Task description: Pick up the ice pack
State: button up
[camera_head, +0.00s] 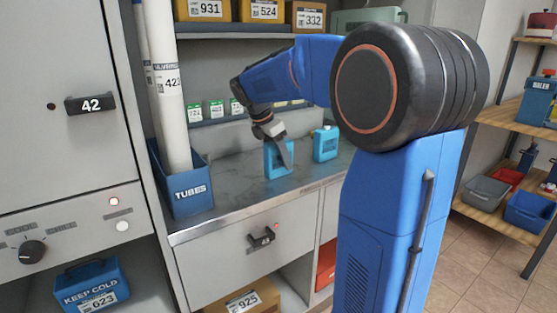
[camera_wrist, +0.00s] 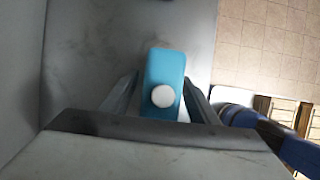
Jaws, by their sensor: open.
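Two light-blue ice packs stand upright on the grey counter (camera_head: 222,200). My gripper (camera_head: 277,145) is at the nearer ice pack (camera_head: 272,162), reaching down from above, with a finger in front of its right side. In the wrist view this ice pack (camera_wrist: 165,75), with a round white cap, stands between the two spread fingers of my gripper (camera_wrist: 160,95). A gap shows on the left side; on the right I cannot tell whether the finger touches. The other ice pack (camera_head: 326,144) stands apart, farther right and back.
A blue TUBES bin (camera_head: 187,190) with tall white tubes (camera_head: 165,80) stands left on the counter. A shelf (camera_head: 225,131) with small green-labelled boxes runs behind. A drawer with a dark handle (camera_head: 261,238) is below. A blue KEEP COLD box (camera_head: 93,285) sits lower left.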

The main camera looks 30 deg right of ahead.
jog(key=shift+x, duration=1.3)
jog(key=shift+c, duration=0.6)
grip_shut()
